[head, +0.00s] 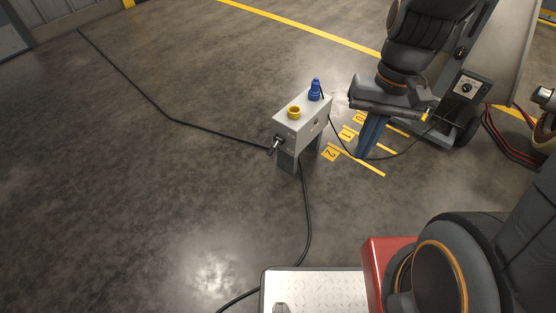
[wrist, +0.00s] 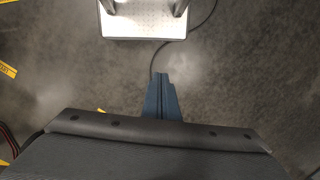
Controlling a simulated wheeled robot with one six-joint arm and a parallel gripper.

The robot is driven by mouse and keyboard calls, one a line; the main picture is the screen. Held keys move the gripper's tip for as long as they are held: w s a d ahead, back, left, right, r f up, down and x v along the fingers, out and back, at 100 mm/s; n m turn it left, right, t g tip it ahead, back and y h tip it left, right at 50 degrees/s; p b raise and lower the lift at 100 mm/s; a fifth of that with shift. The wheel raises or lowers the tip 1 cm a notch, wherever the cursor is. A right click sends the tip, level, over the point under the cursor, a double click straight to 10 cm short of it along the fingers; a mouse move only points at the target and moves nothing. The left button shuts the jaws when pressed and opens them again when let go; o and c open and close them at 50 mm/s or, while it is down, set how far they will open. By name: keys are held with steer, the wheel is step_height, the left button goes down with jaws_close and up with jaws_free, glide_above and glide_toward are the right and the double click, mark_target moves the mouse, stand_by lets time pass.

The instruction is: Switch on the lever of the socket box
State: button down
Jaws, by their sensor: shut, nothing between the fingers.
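The socket box (head: 311,121) is a grey box on a short post, near the middle of the head view. Its top carries a yellow round socket (head: 294,113) and a blue plug or socket (head: 315,90). A small silvery part sits on its left end, where a black cable meets it. I cannot tell for sure which part is the lever. My gripper (head: 362,156) points down to the right of the box, apart from it. Its blue fingers are together and empty; they also show in the wrist view (wrist: 160,78). The box is not in the wrist view.
A grey machine with a dial panel (head: 467,88) and a wheel stands at the right behind my arm. Yellow numbered marks (head: 346,133) lie on the floor beside the gripper. Black cables (head: 172,121) run over the floor from the box.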

steer(key=w+a+f+m+g+y+b, duration=0.1)
steer(key=w+a+f+m+y+b, duration=0.25)
steer(key=f, duration=0.55)
steer(key=w+a+f+m+g+y+b, duration=0.1)
steer(key=w+a+f+g+y+b, duration=0.15)
steer(key=a+f+b, duration=0.4)
steer(key=m+t+y+b, duration=0.6)
steer(key=m+t+b, duration=0.95)
steer(key=b, duration=0.95)
glide_toward(274, 147)
steer(key=s+d+f, duration=0.2)
steer(key=d+f, duration=0.2)
steer(key=f, duration=0.3)
steer(key=shift+s+f+n+t, duration=0.25)
steer(key=shift+f+n+t, duration=0.05)
steer(key=shift+n, duration=0.1)
steer(key=w+a+r+b, duration=0.2)
steer(key=w+a+b, duration=0.3)
steer(key=a, duration=0.4)
steer(key=shift+w+a+r+b, duration=0.3)
steer(key=shift+w+a+r, duration=0.05)
steer(key=shift+r, duration=0.05)
